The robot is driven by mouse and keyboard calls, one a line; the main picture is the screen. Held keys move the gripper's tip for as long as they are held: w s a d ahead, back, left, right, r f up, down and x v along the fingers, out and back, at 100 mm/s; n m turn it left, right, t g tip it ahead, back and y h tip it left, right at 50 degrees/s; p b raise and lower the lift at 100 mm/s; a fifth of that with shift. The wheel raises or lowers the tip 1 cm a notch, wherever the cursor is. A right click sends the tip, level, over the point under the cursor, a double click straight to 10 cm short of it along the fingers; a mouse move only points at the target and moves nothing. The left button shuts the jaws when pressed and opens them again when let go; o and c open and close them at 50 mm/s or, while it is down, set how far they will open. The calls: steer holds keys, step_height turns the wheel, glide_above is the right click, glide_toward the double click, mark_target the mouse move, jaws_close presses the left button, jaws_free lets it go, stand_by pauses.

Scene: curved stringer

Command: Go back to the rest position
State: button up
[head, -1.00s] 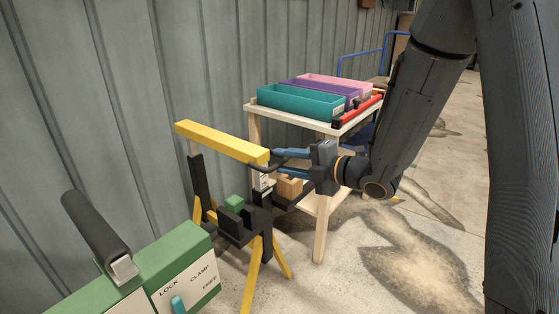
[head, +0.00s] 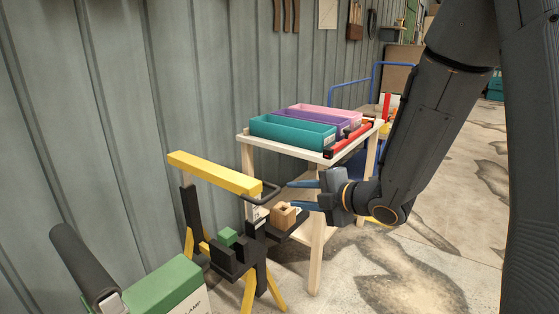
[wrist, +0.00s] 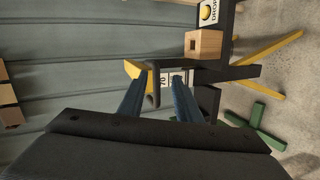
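My gripper (head: 304,195) is open, with its two blue fingers apart and nothing between them. It points left, a little to the right of the black handle on the end of the yellow beam (head: 214,173). The beam rests on a black stand with yellow legs (head: 249,290). A wooden block with a hole (head: 283,214) sits on a dark shelf of the stand, below and left of my fingertips. In the wrist view my gripper (wrist: 155,82) also shows open, with the black handle and a small label beyond the fingers and the wooden block (wrist: 204,44) near the top.
A wooden table (head: 317,260) stands behind, bearing teal (head: 292,133), purple and pink bins and a red bar (head: 350,139). A green box with a black lever (head: 84,264) is at the lower left. A corrugated wall runs along the left. Open floor lies to the right.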

steer(key=s+d+m+g+h, duration=0.2)
steer(key=s+d+m+h, duration=0.5)
steer(key=m, duration=0.5)
steer(key=s+a+r+m+g+h, duration=0.15)
steer(key=s+m+g, duration=0.3)
steer(key=s, duration=0.65)
steer(key=s+a+m+g, duration=0.3)
steer(key=s+m, duration=0.2)
steer(key=s, duration=0.6)
steer(key=s+d+r+m+p, duration=0.1)
steer(key=d+r+m+p, duration=0.3)
steer(key=d+r+p, duration=0.5)
step_height(320, 180, up, 2)
steer(key=h+p, duration=0.1)
steer(key=p, duration=1)
steer(key=shift+d+r, duration=0.2)
steer(key=shift+d, duration=0.2)
